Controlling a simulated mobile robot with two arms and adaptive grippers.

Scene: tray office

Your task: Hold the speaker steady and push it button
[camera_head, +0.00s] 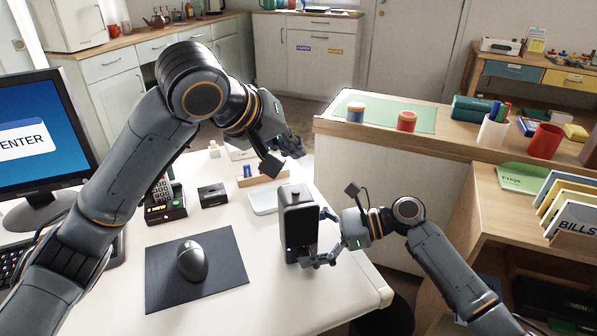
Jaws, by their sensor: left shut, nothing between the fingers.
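The speaker (298,222) is a dark upright box with a small knob on top. It stands on the white desk near its right edge. My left gripper (291,151) is shut and empty, in the air above and behind the speaker's top, apart from it. My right gripper (318,256) is at the lower right side of the speaker, with one finger across its lower front. Its other finger is partly hidden behind the speaker, so I cannot tell whether both fingers press on it.
A mouse (192,260) lies on a dark mat (228,272) left of the speaker. A phone (163,203), a small black box (212,195) and a pale flat item (264,201) are farther back. A wooden counter (345,131) rises at the right. The desk's front is clear.

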